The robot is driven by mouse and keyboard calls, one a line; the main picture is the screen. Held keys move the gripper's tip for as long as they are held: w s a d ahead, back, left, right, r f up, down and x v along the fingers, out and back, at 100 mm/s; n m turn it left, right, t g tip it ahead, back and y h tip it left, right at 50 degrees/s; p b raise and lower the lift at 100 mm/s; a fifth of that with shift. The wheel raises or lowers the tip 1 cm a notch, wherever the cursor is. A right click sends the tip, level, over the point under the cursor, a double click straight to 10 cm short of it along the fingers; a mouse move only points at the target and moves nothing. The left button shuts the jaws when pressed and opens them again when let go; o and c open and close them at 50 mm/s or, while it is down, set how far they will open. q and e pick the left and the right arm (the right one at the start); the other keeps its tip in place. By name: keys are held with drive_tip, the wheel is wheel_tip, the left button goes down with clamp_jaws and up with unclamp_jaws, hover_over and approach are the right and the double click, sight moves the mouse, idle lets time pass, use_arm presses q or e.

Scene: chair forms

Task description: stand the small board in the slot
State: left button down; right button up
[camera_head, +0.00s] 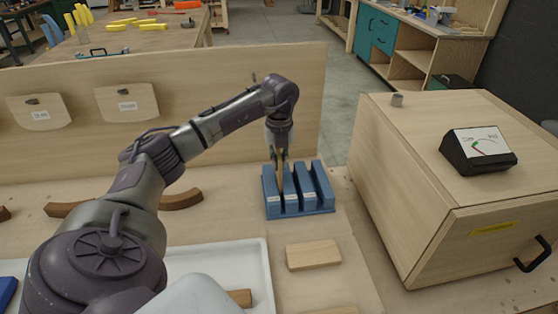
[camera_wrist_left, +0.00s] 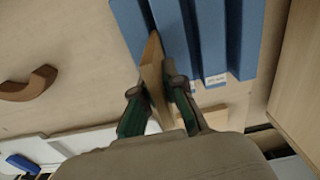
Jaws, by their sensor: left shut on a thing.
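The blue slotted rack (camera_head: 300,207) stands on the workbench, with upright blue blocks and narrow slots between them. My left gripper (camera_head: 280,165) is above the rack's back left part, pointing down. In the left wrist view its fingers (camera_wrist_left: 158,105) are shut on a thin wooden board (camera_wrist_left: 152,72), held on edge. The board's far end is at the gap between two blocks of the blue rack (camera_wrist_left: 212,80). How deep it sits in the slot cannot be told. My right gripper is not in view.
A flat wooden board (camera_head: 313,255) lies in front of the rack. A white tray (camera_head: 257,262) is front left, and curved wooden pieces (camera_head: 183,201) lie left. A wooden cabinet (camera_head: 400,190) with a meter (camera_head: 478,150) stands right. A back panel (camera_head: 220,88) rises behind.

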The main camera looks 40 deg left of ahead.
use_arm(q)
drive_tip(key=shift+f+b, duration=0.5)
drive_tip(key=shift+f, duration=0.65)
drive_tip(key=c, duration=1.2)
unclamp_jaws()
